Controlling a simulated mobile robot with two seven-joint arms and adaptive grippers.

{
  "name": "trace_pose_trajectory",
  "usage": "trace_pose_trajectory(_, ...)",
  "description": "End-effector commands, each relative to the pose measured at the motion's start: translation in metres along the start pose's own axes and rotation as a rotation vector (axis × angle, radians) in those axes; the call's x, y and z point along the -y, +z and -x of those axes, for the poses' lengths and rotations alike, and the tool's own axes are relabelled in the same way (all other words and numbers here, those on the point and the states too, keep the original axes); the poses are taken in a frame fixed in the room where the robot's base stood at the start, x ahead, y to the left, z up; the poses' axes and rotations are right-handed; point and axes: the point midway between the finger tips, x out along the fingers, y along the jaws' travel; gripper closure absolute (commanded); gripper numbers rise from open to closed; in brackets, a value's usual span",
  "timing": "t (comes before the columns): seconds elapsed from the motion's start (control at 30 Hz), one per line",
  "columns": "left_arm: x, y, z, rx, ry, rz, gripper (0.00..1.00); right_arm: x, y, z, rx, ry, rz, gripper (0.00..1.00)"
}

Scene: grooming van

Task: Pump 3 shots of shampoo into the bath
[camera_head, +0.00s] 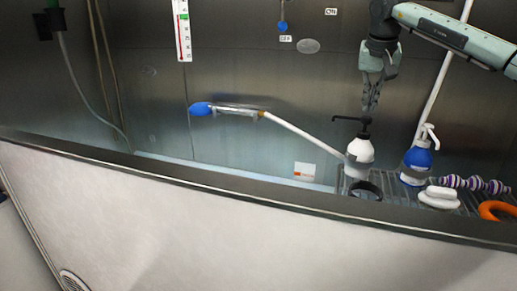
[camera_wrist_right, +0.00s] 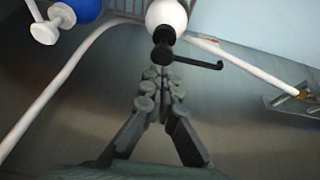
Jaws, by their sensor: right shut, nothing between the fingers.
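A white pump bottle (camera_head: 360,154) with a black pump head (camera_head: 352,122) stands upright on the wire rack at the right of the bath. A blue bottle (camera_head: 414,163) with a white pump head stands to its right. I cannot read which one is shampoo. My right gripper (camera_head: 371,105) is shut and empty, pointing down just above the black pump head, with no clear contact. In the right wrist view the black pump head (camera_wrist_right: 163,52) and white bottle (camera_wrist_right: 167,14) lie just beyond the fingertips, and the blue bottle (camera_wrist_right: 82,8) is at upper left. My left gripper is out of view.
The bath's front rim (camera_head: 230,199) crosses the view. A dark ring (camera_head: 364,191), a white soap-like bar (camera_head: 438,197), a striped toy (camera_head: 475,184) and an orange ring (camera_head: 497,210) sit around the rack (camera_head: 465,203). A white hose (camera_head: 305,136) runs to a blue-ended sprayer (camera_head: 200,109).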

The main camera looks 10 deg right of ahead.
Motion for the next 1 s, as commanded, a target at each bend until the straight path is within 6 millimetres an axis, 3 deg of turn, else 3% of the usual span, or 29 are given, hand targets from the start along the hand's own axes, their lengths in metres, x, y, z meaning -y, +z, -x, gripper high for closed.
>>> trace_pose_trajectory(1.0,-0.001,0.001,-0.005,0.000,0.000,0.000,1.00,0.000,0.011,-0.026,0.001,0.001,0.000,1.00)
